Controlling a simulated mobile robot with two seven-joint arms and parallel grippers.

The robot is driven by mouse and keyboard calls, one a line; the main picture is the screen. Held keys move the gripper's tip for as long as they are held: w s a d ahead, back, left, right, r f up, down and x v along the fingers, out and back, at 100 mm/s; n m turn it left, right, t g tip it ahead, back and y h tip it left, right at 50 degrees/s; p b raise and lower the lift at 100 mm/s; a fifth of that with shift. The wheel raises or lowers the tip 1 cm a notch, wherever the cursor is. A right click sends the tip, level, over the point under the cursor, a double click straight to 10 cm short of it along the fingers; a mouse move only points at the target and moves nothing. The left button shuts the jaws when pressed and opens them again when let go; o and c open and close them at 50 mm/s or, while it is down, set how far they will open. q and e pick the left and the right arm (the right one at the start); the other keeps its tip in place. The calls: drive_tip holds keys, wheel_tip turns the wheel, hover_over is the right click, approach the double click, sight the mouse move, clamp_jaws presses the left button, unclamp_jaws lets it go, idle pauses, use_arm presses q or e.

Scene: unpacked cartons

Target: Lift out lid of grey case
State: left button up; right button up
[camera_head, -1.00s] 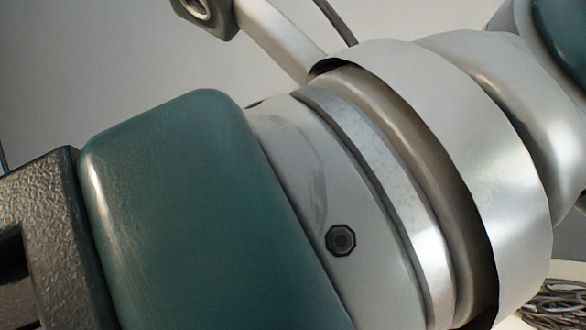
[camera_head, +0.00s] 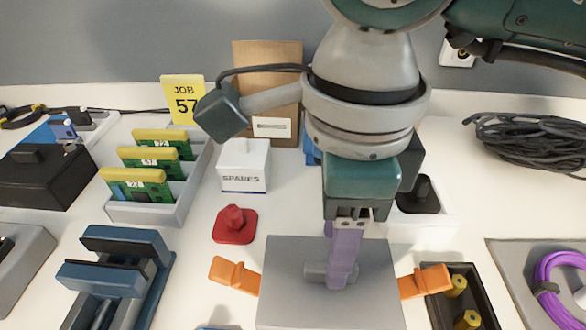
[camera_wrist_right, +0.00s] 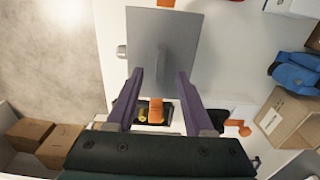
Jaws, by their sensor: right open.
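The grey case's flat lid (camera_head: 285,300) is in front of me in the head view, with a grey bar handle (camera_head: 317,271) on top. The lid and handle also show in the wrist view, the lid (camera_wrist_right: 188,28) beneath the handle (camera_wrist_right: 162,66). Orange latches stand out at its left (camera_head: 236,275) and right (camera_head: 424,281) sides. My right gripper (camera_head: 343,278) is over the lid, fingers pointing down. In the wrist view its purple fingers (camera_wrist_right: 160,76) are apart, either side of the handle's line; contact cannot be told. My left gripper is out of view.
A red knobbed piece (camera_head: 234,225) and a white SPARES box (camera_head: 244,166) stand behind and left of the case. A black tray of brass parts (camera_head: 437,312) is close on the right. A blue fixture (camera_head: 168,285) is at left, a cable coil (camera_head: 525,140) at back right.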

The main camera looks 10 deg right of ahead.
wheel_tip(320, 180, down, 4)
drive_tip(key=shift+r, duration=0.25)
drive_tip(key=shift+d, duration=0.1)
drive_tip(key=shift+c, duration=0.3)
clamp_jaws()
